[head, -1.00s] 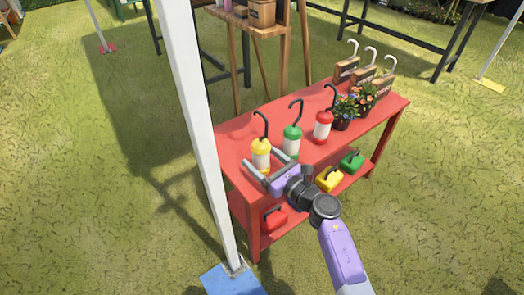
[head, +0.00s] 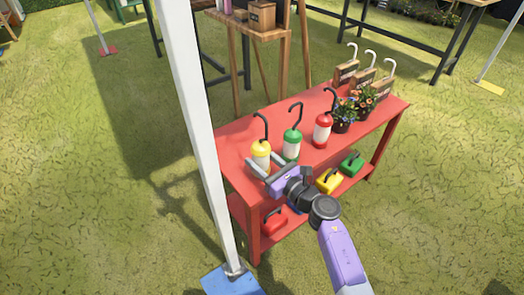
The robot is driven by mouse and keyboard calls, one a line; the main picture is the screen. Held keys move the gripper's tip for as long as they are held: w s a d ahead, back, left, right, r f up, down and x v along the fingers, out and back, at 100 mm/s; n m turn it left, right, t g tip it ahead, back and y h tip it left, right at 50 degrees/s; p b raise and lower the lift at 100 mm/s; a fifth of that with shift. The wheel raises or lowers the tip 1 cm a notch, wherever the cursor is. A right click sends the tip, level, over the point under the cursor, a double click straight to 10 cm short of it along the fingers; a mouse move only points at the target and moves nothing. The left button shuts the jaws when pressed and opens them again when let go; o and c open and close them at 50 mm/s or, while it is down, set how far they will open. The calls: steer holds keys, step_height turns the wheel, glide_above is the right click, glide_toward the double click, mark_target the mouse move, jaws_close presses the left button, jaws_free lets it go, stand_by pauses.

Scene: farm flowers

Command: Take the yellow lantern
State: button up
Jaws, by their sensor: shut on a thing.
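The yellow lantern (head: 261,150) stands upright at the left end of the red table (head: 233,136). It has a yellow cap, a white body and a black hook on top. My gripper (head: 265,166) is at its lower body, with a finger on either side, shut on it. The lantern's base is partly hidden by the fingers, so I cannot tell whether it touches the table. The green lantern (head: 292,143) stands just to the right, close to the gripper. The red lantern (head: 323,130) stands further right.
Potted flowers (head: 342,118) and hooked wooden signs (head: 362,78) stand at the table's far right. The lower shelf holds red (head: 275,219), yellow (head: 329,181) and green (head: 351,164) items with black handles. A white post (head: 199,130) rises left of the table.

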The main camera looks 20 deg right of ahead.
mark_target(268, 152)
steer(key=shift+r+p, duration=0.95)
steer(key=shift+r, duration=0.3)
steer(key=shift+w+d+r, duration=0.1)
steer(key=shift+d, duration=0.1)
step_height(268, 152, up, 2)
steer(key=shift+d+r+m+h, duration=0.1)
steer(key=shift+d+m+h, duration=0.05)
steer(key=shift+m+h, duration=0.2)
steer(key=shift+s+d+r+m+t+h, duration=0.15)
steer(key=shift+s+m+t+h, duration=0.15)
steer(key=shift+s+h, duration=0.4)
steer(key=shift+s+d+f+m+h, duration=0.4)
steer(key=shift+s+f+m+h, duration=0.7)
steer(key=shift+s, duration=3.7)
steer(key=shift+s+d+f+m+h, duration=0.35)
steer(key=shift+s+f+m+h, duration=0.7)
steer(key=shift+s, duration=3.75)
step_height(268, 152, up, 8)
steer(key=s+n+p, duration=0.1)
steer(key=s+p, duration=0.1)
steer(key=p, duration=1.6)
steer(key=shift+s+r+t+h, duration=0.15)
steer(key=shift+s+t+h, duration=0.15)
steer(key=shift+t, duration=0.1)
